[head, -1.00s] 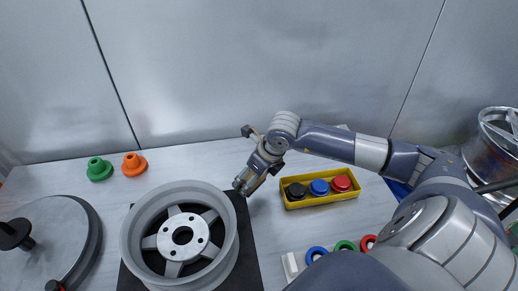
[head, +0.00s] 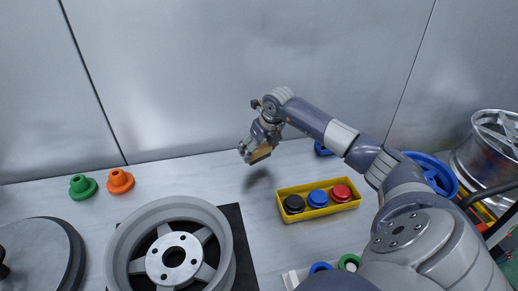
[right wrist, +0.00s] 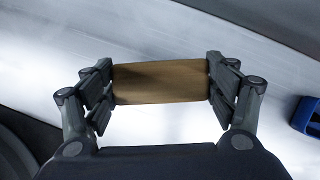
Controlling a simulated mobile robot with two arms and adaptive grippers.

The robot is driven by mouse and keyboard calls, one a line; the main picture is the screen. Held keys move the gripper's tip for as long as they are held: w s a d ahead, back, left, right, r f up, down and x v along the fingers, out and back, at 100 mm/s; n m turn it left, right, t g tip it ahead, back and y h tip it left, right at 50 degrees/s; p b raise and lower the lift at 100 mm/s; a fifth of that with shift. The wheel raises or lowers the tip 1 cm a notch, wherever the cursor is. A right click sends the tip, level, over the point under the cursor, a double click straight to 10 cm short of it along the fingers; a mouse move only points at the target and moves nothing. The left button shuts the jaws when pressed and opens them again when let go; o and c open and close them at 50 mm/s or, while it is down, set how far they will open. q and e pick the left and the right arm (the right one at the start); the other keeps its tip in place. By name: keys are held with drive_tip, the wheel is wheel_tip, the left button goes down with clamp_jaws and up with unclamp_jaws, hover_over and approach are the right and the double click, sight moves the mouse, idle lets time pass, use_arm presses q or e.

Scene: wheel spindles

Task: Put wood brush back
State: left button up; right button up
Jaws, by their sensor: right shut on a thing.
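The wood brush (right wrist: 160,82) shows in the right wrist view as a flat brown wooden block between the two fingers. In the head view the brush (head: 261,153) hangs below the fingertips, above the table between the wheel and the yellow tray. My right gripper (head: 252,148) is shut on it and holds it clear of the table, with a shadow below. The right gripper (right wrist: 161,84) grips the block at both ends. Bristles are not visible. My left gripper is not in view.
A grey wheel (head: 137,243) lies on a black mat (head: 242,256) at front centre. A yellow tray (head: 322,212) with black, blue and red knobs stands right of it. The table's back middle is clear.

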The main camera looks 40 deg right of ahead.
sight(260, 153)
drive_tip(key=shift+w+d+f, duration=0.1)
drive_tip(key=shift+w+d, duration=0.3)
drive_tip(key=shift+d, duration=0.2)
wheel_tip(260, 153, down, 4)
drive_tip(key=b, duration=0.2)
drive_tip(key=shift+r+b, duration=0.2)
drive_tip(key=shift+b, duration=0.15)
drive_tip(key=o, duration=1.1)
drive_tip(key=shift+s+r, duration=0.1)
drive_tip(key=shift+r, duration=0.2)
drive_tip(key=v, duration=1.1)
drive_tip(key=shift+r+b, duration=0.3)
drive_tip(key=shift+b, duration=0.05)
